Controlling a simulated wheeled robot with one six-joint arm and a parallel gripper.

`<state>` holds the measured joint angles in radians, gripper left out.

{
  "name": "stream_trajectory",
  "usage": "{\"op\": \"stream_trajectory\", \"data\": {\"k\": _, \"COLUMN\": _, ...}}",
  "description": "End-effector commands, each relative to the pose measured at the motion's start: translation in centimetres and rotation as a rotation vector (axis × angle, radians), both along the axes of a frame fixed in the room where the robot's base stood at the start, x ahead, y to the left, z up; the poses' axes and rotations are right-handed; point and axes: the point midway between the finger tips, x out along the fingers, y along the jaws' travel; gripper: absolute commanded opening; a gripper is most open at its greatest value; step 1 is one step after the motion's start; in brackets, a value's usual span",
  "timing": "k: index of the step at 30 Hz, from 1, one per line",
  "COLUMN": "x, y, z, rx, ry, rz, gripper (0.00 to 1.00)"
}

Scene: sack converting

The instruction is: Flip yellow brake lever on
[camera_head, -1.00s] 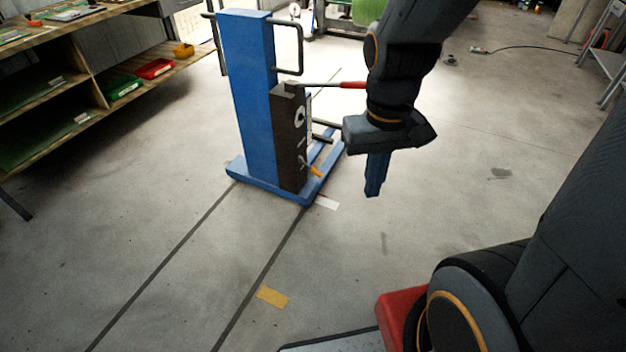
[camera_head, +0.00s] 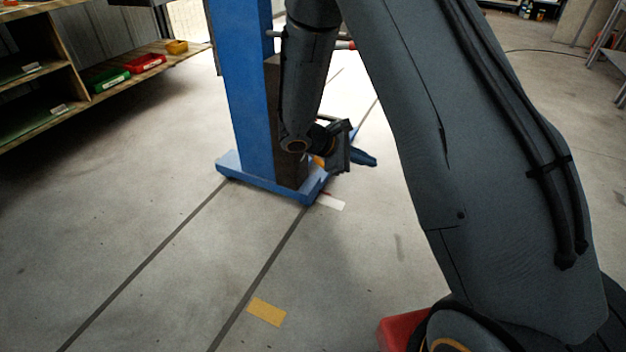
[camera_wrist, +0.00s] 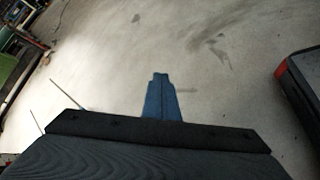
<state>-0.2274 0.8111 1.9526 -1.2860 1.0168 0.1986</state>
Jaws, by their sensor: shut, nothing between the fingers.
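The blue stacker cart (camera_head: 240,90) stands upright beyond my arm in the head view, with a dark box on its right side. In the wrist view the shut fingers (camera_wrist: 160,78) are over bare floor, and no lever shows there.
A wooden shelf (camera_head: 120,83) with green, red and yellow bins stands at the left.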

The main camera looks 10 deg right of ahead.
Motion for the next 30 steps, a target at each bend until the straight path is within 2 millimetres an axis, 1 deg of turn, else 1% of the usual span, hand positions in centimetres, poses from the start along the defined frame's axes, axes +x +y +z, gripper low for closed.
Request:
{"op": "stream_trajectory", "data": {"k": 1, "x": 2.3, "y": 0.6, "z": -3.4, "rx": -0.045, "ry": 0.003, "rz": 0.063, "gripper": 0.0}}
{"op": "stream_trajectory", "data": {"k": 2, "x": 3.7, "y": 0.9, "z": -4.6, "rx": -0.073, "ry": 0.001, "rz": 0.1, "gripper": 0.0}}
{"op": "stream_trajectory", "data": {"k": 3, "x": 5.4, "y": 1.4, "z": -6.3, "rx": -0.109, "ry": -0.005, "rz": 0.152, "gripper": 0.0}}
{"op": "stream_trajectory", "data": {"k": 5, "x": 7.9, "y": 2.4, "z": -8.8, "rx": -0.164, "ry": -0.015, "rz": 0.232, "gripper": 0.0}}
{"op": "stream_trajectory", "data": {"k": 6, "x": 9.6, "y": 3.1, "z": -10.5, "rx": -0.199, "ry": -0.023, "rz": 0.285, "gripper": 0.0}}
{"op": "stream_trajectory", "data": {"k": 8, "x": 11.9, "y": 4.4, "z": -13.2, "rx": -0.249, "ry": -0.038, "rz": 0.365, "gripper": 0.0}}
{"op": "stream_trajectory", "data": {"k": 9, "x": 13.5, "y": 5.4, "z": -14.9, "rx": -0.28, "ry": -0.051, "rz": 0.419, "gripper": 0.0}}
{"op": "stream_trajectory", "data": {"k": 11, "x": 15.6, "y": 7.0, "z": -17.6, "rx": -0.325, "ry": -0.07, "rz": 0.5, "gripper": 0.0}}
{"op": "stream_trajectory", "data": {"k": 12, "x": 16.8, "y": 8.2, "z": -19.2, "rx": -0.353, "ry": -0.085, "rz": 0.55, "gripper": 0.0}}
{"op": "stream_trajectory", "data": {"k": 15, "x": 19.3, "y": 10.9, "z": -22.8, "rx": -0.409, "ry": -0.123, "rz": 0.663, "gripper": 0.0}}
{"op": "stream_trajectory", "data": {"k": 16, "x": 19.8, "y": 11.7, "z": -23.8, "rx": -0.421, "ry": -0.132, "rz": 0.693, "gripper": 0.0}}
{"op": "stream_trajectory", "data": {"k": 18, "x": 20.8, "y": 13.2, "z": -25.5, "rx": -0.447, "ry": -0.154, "rz": 0.751, "gripper": 0.0}}
{"op": "stream_trajectory", "data": {"k": 22, "x": 21.9, "y": 15.1, "z": -27.5, "rx": -0.476, "ry": -0.182, "rz": 0.821, "gripper": 0.0}}
{"op": "stream_trajectory", "data": {"k": 25, "x": 22.2, "y": 15.8, "z": -27.9, "rx": -0.484, "ry": -0.193, "rz": 0.844, "gripper": 0.0}}
{"op": "stream_trajectory", "data": {"k": 30, "x": 22.2, "y": 15.9, "z": -27.9, "rx": -0.485, "ry": -0.195, "rz": 0.848, "gripper": 0.0}}
